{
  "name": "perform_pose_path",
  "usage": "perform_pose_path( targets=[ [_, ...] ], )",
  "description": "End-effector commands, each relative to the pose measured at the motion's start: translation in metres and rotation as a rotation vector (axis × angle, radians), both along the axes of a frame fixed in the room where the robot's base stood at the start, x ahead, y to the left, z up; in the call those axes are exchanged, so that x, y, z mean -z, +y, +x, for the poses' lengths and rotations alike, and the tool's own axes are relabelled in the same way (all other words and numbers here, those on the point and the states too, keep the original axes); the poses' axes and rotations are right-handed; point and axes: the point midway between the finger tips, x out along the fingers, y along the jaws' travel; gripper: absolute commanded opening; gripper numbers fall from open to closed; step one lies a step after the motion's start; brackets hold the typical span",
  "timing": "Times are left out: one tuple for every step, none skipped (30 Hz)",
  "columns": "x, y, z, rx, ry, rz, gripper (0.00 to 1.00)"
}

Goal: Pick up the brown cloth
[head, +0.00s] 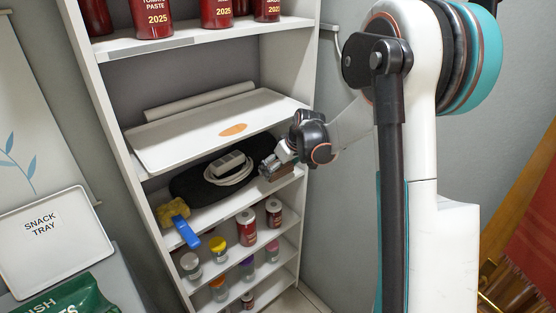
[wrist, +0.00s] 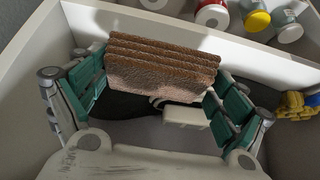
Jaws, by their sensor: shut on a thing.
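The brown cloth (wrist: 160,72) is folded in several layers and sits between the teal finger pads of my gripper (wrist: 158,80) in the wrist view. My gripper is shut on it from both sides. In the head view my gripper (head: 274,163) is at the right side of a shelf compartment. A small part of the brown cloth (head: 279,175) shows below the fingers there. The cloth appears close to the shelf board, but I cannot tell whether it touches it.
A black item (head: 190,189) with a white cable and power strip (head: 229,169) lies just left of my gripper. A white tray (head: 180,144) lies on the shelf above; jars (head: 246,226) stand below.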

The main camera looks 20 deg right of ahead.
Motion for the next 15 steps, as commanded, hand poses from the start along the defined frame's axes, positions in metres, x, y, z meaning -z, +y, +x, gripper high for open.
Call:
perform_pose_path(
  targets=[
    [-0.002, 0.006, -0.015, -0.001, 0.0, 0.0, 0.71],
    [-0.002, 0.009, -0.023, -0.001, 0.0, 0.0, 0.71],
    [-0.002, 0.014, -0.034, -0.001, 0.0, 0.0, 0.71],
    [-0.002, 0.017, -0.042, -0.001, 0.0, 0.0, 0.71],
    [-0.002, 0.02, -0.051, -0.001, 0.0, 0.0, 0.71],
    [-0.002, 0.024, -0.061, -0.001, 0.0, 0.0, 0.71],
    [-0.002, 0.027, -0.068, -0.001, 0.0, 0.0, 0.71],
    [-0.002, 0.03, -0.075, -0.001, 0.0, 0.0, 0.71],
    [-0.002, 0.033, -0.084, -0.001, 0.0, 0.0, 0.71],
    [-0.002, 0.035, -0.09, -0.001, 0.0, 0.0, 0.71],
    [-0.001, 0.037, -0.095, -0.001, 0.0, 0.0, 0.71],
    [-0.001, 0.04, -0.102, -0.001, 0.0, 0.0, 0.71],
    [-0.001, 0.042, -0.107, 0.0, 0.0, -0.001, 0.71],
    [-0.001, 0.043, -0.111, 0.0, 0.0, -0.001, 0.71],
    [-0.001, 0.045, -0.116, 0.0, 0.0, -0.001, 0.71]
  ],
)
